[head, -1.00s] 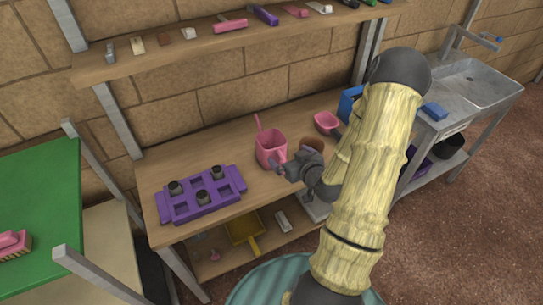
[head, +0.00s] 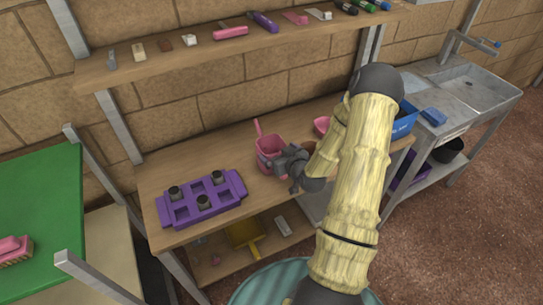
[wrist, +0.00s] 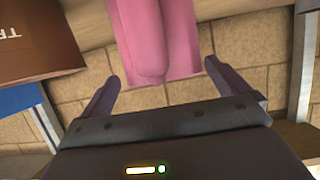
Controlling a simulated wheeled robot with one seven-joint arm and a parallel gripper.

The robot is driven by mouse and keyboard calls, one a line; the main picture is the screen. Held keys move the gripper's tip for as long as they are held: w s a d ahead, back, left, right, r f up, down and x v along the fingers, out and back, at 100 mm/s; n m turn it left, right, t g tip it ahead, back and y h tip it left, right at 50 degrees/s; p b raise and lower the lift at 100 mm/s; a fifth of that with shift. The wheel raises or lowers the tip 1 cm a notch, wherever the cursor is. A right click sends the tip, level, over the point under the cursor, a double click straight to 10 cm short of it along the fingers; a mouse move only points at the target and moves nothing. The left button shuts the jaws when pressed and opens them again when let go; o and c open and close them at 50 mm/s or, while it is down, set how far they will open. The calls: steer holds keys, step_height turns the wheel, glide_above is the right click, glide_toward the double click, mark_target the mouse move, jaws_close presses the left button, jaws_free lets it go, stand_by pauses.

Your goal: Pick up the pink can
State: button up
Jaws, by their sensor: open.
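The pink can (head: 266,144) stands upright on the workbench, with a thin pink part sticking up at its back. My gripper (head: 274,165) is at its front right side, overlapping its lower part in the head view. In the wrist view a long pink part of the can (wrist: 165,35) lies between and beyond the fingertips of my gripper (wrist: 162,72). The fingers are open, with a gap on both sides of the pink part. I cannot tell how deep it sits between them.
A purple tray (head: 233,186) with dark pots stands left on the bench (head: 150,180). A pink bowl (head: 321,125) and a blue bin (head: 404,122) stand to the right, partly behind my arm. A brown object with lettering (wrist: 35,45) shows in the wrist view. A shelf (head: 215,50) runs above.

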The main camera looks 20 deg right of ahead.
mark_target(266, 142)
steer(key=x, duration=0.2)
steer(key=p+x, duration=0.1)
steer(key=x, duration=0.1)
steer(key=shift+w+a+r+p, duration=0.15)
steer(key=shift+w+a+p, duration=0.1)
steer(key=shift+p, duration=0.05)
steer(key=shift+w+f, duration=0.2)
steer(key=shift+w, duration=0.15)
steer(key=c, duration=0.9)
steer(key=shift+r, duration=0.15)
step_height(266, 142, up, 10)
steer(key=shift+f+b, duration=0.1)
steer(key=shift+b, duration=0.55)
